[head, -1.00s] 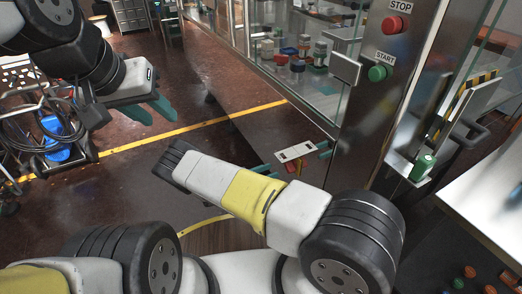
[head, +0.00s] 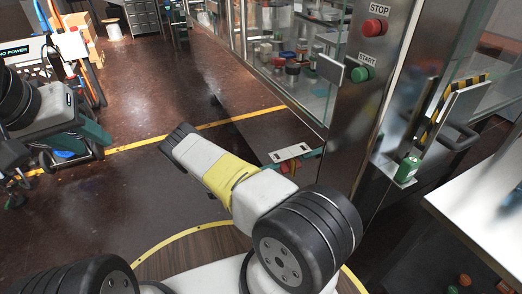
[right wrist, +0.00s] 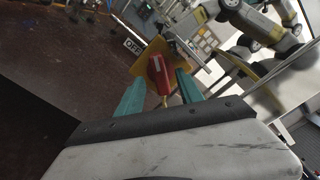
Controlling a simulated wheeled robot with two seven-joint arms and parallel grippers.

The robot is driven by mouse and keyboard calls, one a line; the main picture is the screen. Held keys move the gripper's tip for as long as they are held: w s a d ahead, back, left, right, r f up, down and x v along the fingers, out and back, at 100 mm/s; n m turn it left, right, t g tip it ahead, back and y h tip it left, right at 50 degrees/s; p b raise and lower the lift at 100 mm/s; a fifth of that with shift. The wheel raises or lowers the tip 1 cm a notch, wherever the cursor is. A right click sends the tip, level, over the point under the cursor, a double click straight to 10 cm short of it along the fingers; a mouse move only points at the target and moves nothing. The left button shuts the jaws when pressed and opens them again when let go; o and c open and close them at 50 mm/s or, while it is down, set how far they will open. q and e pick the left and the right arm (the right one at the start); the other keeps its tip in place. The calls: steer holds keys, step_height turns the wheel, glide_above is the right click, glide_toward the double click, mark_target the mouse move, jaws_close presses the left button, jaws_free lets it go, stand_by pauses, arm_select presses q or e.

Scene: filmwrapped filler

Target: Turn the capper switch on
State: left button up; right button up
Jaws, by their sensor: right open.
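The capper switch has a red handle (right wrist: 157,70) on a yellow plate (right wrist: 148,50) with an "OFF" label (right wrist: 133,46). In the head view, a small part of the red handle (head: 286,168) shows below the white label (head: 290,153). My right gripper (right wrist: 160,76) is open, with a teal finger on each side of the handle near their tips. I cannot tell whether either finger touches it. In the head view, my right forearm hides most of that gripper. My left gripper (head: 93,131) is at the left, far from the switch, and its opening is unclear.
A steel post carries a red STOP button (head: 374,27) and a green START button (head: 362,73). A glass-walled machine with several containers stands behind. A green-topped item (head: 407,168) sits on a ledge at right. A cart (head: 75,140) stands at left. The floor between is clear.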

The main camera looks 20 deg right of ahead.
mark_target(283, 165)
steer(key=shift+w+d, duration=0.1)
steer(key=shift+d, duration=1.25)
jaws_close()
steer(key=shift+m, duration=0.3)
steer(key=m, duration=1)
steer(key=shift+m, duration=0.3)
